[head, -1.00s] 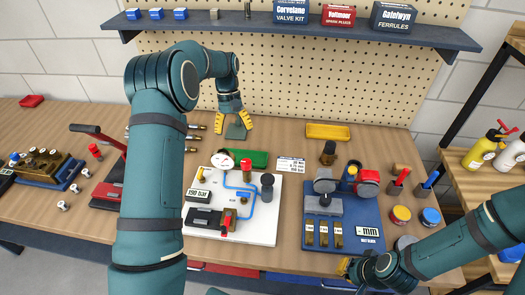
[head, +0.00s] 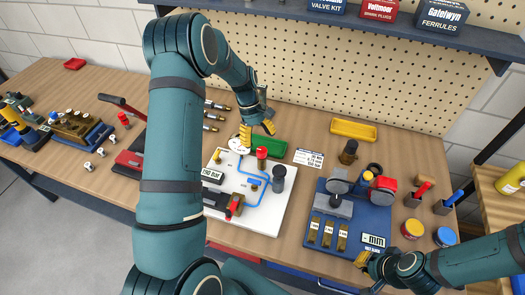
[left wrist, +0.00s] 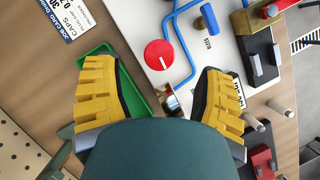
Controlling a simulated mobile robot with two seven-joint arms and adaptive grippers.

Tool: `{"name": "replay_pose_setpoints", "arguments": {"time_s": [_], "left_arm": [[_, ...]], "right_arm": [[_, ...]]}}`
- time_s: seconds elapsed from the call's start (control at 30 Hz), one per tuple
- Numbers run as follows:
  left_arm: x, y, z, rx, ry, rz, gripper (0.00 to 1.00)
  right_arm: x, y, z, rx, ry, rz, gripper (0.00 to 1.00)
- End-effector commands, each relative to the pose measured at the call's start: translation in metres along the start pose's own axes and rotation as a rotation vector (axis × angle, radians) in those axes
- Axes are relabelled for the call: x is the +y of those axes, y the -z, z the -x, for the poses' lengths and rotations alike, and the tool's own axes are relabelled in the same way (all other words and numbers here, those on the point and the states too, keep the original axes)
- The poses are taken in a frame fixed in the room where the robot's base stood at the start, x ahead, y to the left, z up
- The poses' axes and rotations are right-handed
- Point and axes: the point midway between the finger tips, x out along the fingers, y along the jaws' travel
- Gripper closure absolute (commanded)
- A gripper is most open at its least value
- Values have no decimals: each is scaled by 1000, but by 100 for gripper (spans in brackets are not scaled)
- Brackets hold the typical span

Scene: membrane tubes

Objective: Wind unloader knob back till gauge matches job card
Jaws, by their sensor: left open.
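The white board (head: 262,216) carries a blue line, a red knob (head: 262,152) and a dark cylinder (head: 278,174). My left gripper (head: 257,133) is open above the board's back edge. In the left wrist view the round red knob (left wrist: 160,55) lies beyond the open, empty fingers (left wrist: 156,88). My right gripper (head: 363,259) is low at the front; its opening is unclear.
A green tray (head: 270,146) lies behind the board and a yellow tray (head: 353,130) stands further right. A blue board (head: 318,237) with gauges and blocks is on the right. A pegboard (head: 340,75) and shelf close off the back.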

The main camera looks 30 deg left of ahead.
Motion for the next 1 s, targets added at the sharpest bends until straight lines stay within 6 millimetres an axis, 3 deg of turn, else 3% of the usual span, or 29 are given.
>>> {"name": "replay_pose_setpoints", "arguments": {"time_s": [0.1,0.3,0.73,0.77,0.93,1.0], "left_arm": [[0,2,-27,-1,1,0,30],[0,1,-49,0,1,0,30],[0,0,-55,1,0,-1,30],[0,0,-55,1,0,-1,35],[0,0,-55,1,0,-1,95],[0,0,-55,1,0,-1,98]], "right_arm": [[6,-2,-16,2,-1,-2,100],[11,-4,-28,2,-3,-4,100],[12,-4,-31,4,-3,-4,100],[12,-4,-31,4,-3,-4,100],[12,-4,-31,4,-3,-4,100],[12,-4,-31,4,-3,-4,100]]}}
